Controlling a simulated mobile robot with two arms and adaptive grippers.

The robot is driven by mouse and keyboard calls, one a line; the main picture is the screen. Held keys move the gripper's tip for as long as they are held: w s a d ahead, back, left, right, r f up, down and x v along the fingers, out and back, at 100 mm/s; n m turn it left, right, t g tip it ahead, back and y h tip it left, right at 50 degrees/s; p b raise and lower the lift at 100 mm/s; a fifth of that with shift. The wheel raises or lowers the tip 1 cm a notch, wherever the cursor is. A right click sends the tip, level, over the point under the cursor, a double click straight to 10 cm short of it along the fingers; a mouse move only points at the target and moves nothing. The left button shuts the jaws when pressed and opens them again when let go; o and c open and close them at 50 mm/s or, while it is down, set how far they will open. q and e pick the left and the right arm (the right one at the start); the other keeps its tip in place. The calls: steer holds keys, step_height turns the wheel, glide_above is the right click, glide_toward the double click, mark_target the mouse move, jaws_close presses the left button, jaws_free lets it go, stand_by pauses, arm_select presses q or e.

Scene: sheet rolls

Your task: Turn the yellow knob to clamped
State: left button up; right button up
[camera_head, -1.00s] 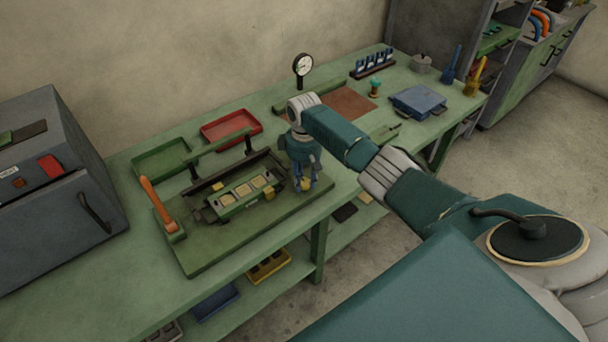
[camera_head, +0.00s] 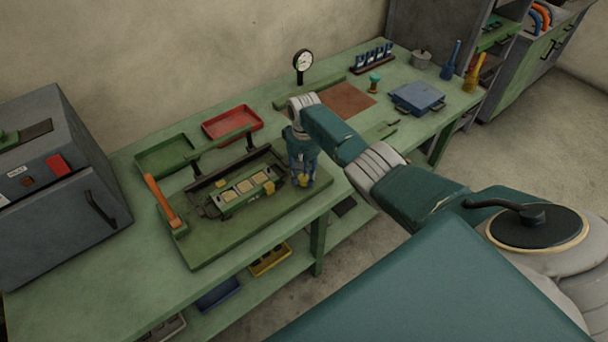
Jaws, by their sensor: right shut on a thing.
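The yellow knob (camera_head: 304,181) sits at the right end of the green fixture board (camera_head: 212,247) on the bench. My right gripper (camera_head: 303,178) reaches down over the knob from above and is shut on it, with its blue fingers at the knob's sides. The fingers hide part of the knob, and I cannot read its turned position. Left of it, the green holder (camera_head: 232,206) carries several pale square pieces. My left gripper is out of view.
A red tray (camera_head: 232,137) and a green tray (camera_head: 152,165) lie behind the board. A grey machine (camera_head: 60,245) stands at the left. A dial gauge (camera_head: 303,61), a blue box (camera_head: 417,97) and a brown mat (camera_head: 350,103) are farther back. The bench front left is clear.

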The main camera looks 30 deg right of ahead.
mark_target(304, 177)
steer(key=shift+w+r, duration=0.15)
steer(key=o, duration=1.1)
steer(key=shift+o, duration=0.2)
step_height(304, 177, up, 12)
